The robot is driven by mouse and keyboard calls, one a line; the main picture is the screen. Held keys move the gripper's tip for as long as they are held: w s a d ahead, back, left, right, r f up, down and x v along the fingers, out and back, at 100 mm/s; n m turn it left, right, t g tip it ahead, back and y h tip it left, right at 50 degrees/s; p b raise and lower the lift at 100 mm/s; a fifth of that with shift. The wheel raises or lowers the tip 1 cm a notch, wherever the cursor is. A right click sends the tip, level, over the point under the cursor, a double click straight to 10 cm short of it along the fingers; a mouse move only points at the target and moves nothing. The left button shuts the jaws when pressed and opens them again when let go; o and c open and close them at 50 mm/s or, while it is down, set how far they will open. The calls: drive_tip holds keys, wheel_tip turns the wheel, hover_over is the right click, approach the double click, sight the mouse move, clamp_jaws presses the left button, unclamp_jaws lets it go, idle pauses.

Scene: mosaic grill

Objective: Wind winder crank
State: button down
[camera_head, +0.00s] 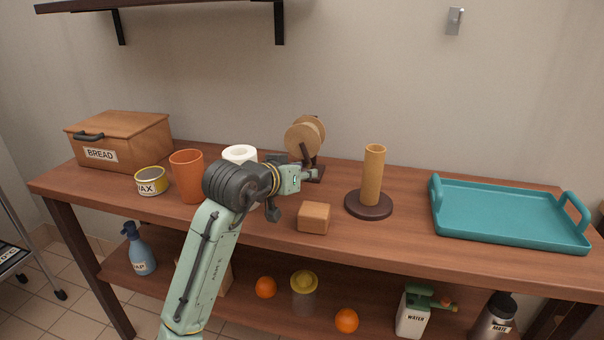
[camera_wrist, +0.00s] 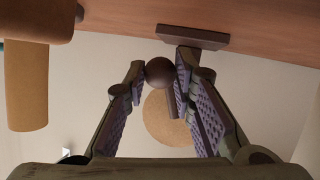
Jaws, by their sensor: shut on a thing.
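The winder (camera_head: 305,134) stands at the back of the wooden table, with a round tan spool on a dark stand. In the wrist view its spool (camera_wrist: 168,118) and its dark base (camera_wrist: 192,37) show behind my fingers. The crank's round brown knob (camera_wrist: 160,72) sits between my fingertips. My gripper (camera_wrist: 158,78) is shut on this knob, with a pad on each side. In the head view my gripper (camera_head: 308,174) is at the front of the winder, and the knob is hard to make out there.
A tan post on a round dark base (camera_head: 369,205) stands right of the winder. A small wooden block (camera_head: 314,217) lies in front. A white roll (camera_head: 240,153), an orange cup (camera_head: 187,176) and a wax tin (camera_head: 150,181) stand left. A teal tray (camera_head: 510,238) lies right.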

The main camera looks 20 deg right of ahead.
drive_tip(key=shift+s+d+r+h+p, duration=0.1)
drive_tip(key=shift+d+r+h+p, duration=0.15)
drive_tip(key=shift+p, duration=0.2)
drive_tip(key=shift+s+d+n+g+h+p, duration=0.15)
drive_tip(key=shift+n+h+p, duration=0.1)
drive_tip(key=shift+n+p, duration=0.2)
drive_tip(key=shift+s+d+n+g+h+p, duration=0.1)
drive_tip(key=shift+n+g+h+p, duration=0.1)
drive_tip(key=shift+n+p, duration=0.25)
drive_tip(key=c, duration=1.3)
unclamp_jaws()
drive_tip(key=shift+c, duration=0.2)
drive_tip(key=v, duration=1.2)
